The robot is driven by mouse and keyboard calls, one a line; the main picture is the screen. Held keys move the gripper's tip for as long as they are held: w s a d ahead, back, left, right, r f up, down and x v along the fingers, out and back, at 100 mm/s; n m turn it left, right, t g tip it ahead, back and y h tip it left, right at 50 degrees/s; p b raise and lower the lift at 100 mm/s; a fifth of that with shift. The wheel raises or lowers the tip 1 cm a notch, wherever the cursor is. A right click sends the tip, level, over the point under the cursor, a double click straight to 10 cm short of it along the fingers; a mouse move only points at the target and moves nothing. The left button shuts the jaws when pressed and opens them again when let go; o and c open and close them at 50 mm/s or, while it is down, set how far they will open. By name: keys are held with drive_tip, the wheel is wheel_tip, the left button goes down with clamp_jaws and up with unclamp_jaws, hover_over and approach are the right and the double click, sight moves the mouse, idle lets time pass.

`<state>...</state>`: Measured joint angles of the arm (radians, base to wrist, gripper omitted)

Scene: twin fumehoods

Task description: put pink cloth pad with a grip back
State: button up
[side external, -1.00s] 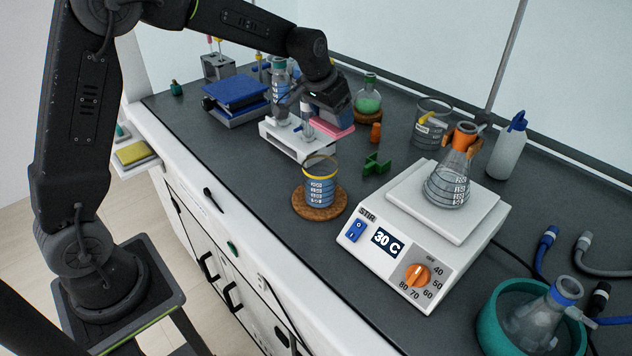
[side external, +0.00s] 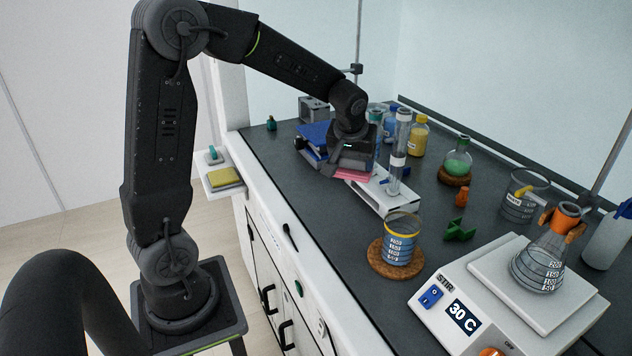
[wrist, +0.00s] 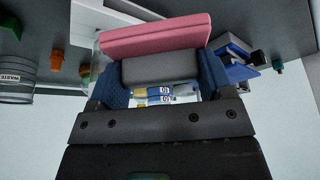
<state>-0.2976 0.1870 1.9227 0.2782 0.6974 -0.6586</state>
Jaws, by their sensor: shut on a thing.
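My gripper (side external: 352,160) is shut on the pink cloth pad with a grip. In the wrist view the pad's grey grip (wrist: 160,66) sits between my two blue fingers (wrist: 163,76). The pink cloth (wrist: 155,36) stretches beyond the fingertips. In the side view only a pink strip (side external: 352,175) of the pad shows below my gripper, beside the white rack; whether it touches the rack, I cannot tell. A small white side shelf (side external: 222,188) at the bench's left end holds a yellow pad (side external: 224,177) and a teal-topped item (side external: 213,155).
A blue-topped lab jack (side external: 316,134) stands left of my gripper. The white rack (side external: 385,196) with a tall cylinder (side external: 399,150) stands to the right. A beaker (side external: 402,240) on a cork mat and the stirrer (side external: 500,310) stand nearer. Bottles and a green flask (side external: 457,157) are behind.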

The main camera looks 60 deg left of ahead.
drive_tip(key=s+a, duration=0.6)
drive_tip(key=a, duration=0.4)
drive_tip(key=s+a, duration=0.6)
drive_tip(key=a, duration=0.4)
drive_tip(key=w+d+f, duration=0.1)
drive_tip(key=w+f, duration=0.1)
drive_tip(key=w, duration=0.1)
drive_tip(key=w+d+f, duration=0.2)
drive_tip(key=w, duration=0.2)
drive_tip(key=w+d+f, duration=0.1)
drive_tip(key=w+f, duration=0.1)
drive_tip(key=w, duration=0.1)
drive_tip(key=shift+w+d+f, duration=0.2)
drive_tip(key=shift+f, duration=2.05)
drive_tip(key=shift+f, duration=0.15)
drive_tip(key=o, duration=0.9)
